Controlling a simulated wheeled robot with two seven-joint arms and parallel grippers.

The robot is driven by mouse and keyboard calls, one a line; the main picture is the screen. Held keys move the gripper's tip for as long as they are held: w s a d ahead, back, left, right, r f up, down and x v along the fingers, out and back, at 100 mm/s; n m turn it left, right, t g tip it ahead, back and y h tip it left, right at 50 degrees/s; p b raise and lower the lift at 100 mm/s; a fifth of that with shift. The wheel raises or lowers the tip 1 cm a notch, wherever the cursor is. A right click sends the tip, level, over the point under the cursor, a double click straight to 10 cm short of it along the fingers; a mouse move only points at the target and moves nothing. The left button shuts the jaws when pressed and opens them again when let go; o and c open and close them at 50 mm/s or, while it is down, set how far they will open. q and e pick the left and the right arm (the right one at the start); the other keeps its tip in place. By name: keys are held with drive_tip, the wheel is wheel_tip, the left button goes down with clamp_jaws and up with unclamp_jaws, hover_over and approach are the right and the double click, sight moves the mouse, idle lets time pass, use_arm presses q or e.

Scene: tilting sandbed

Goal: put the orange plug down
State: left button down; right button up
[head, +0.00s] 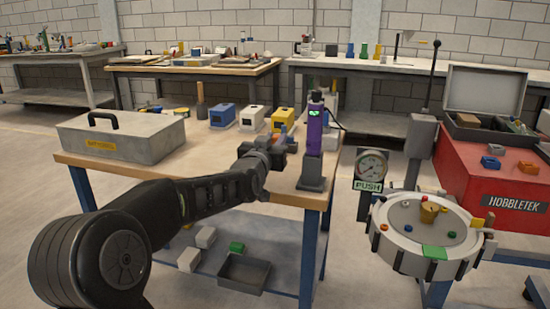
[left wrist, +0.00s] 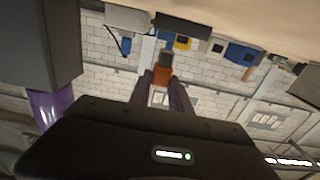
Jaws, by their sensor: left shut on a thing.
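My left gripper (head: 283,146) reaches from the left over the wooden workbench (head: 230,185). It is shut on the orange plug, which shows clearly in the left wrist view (left wrist: 162,77) between the two fingers (left wrist: 163,92), with a dark part at its far end. In the head view only a small orange patch of the plug (head: 291,147) shows at the fingertips, just left of a purple device on a dark stand. I cannot tell whether the plug touches the bench. My right gripper is not in view.
The purple device (head: 314,130) stands at the bench's right end, close to my gripper. Blue, white and yellow boxes (head: 253,117) line the back. A grey case (head: 120,139) sits left. Right are a round sandbed (head: 402,255), a gauge (head: 371,166) and a red chest (head: 480,175).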

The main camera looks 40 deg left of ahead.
use_arm(q)
drive_tip(key=shift+f+b, duration=0.65)
drive_tip(key=shift+f, duration=1.7)
drive_tip(key=shift+f, duration=0.1)
drive_tip(key=c, duration=1.2)
unclamp_jaws()
drive_tip(key=shift+p+v, duration=0.45)
drive_tip(key=shift+v, duration=5.55)
